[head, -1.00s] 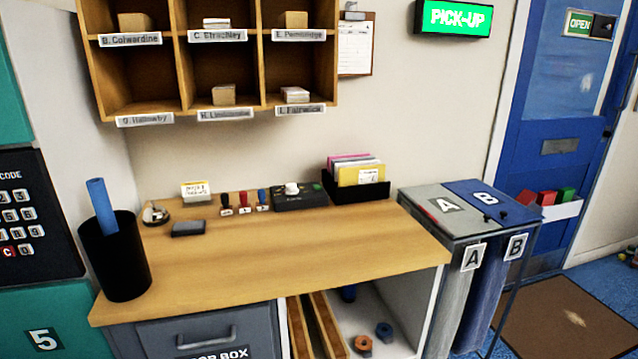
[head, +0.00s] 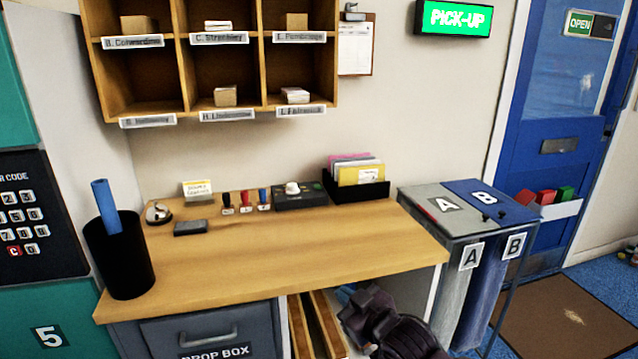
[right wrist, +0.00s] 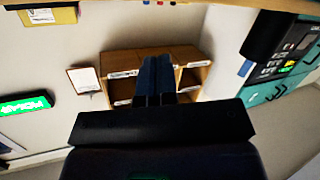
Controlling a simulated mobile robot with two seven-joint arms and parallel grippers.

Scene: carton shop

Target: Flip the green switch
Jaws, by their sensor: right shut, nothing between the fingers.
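A dark control box (head: 302,201) with a white knob stands at the back of the wooden desk in the head view. A small green mark shows near its right end; it is too small to tell whether this is the green switch or how it is set. My right gripper (head: 346,293) is below and in front of the desk's front edge, well apart from the box. In the right wrist view its fingers (right wrist: 156,78) are together and empty. My left gripper is not in view.
Three stamps (head: 246,202) stand left of the box, and a black card holder (head: 357,190) stands to its right. A black cup (head: 118,255) is at the desk's left. The middle of the desk (head: 280,250) is clear. Pigeonholes (head: 214,114) hang above.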

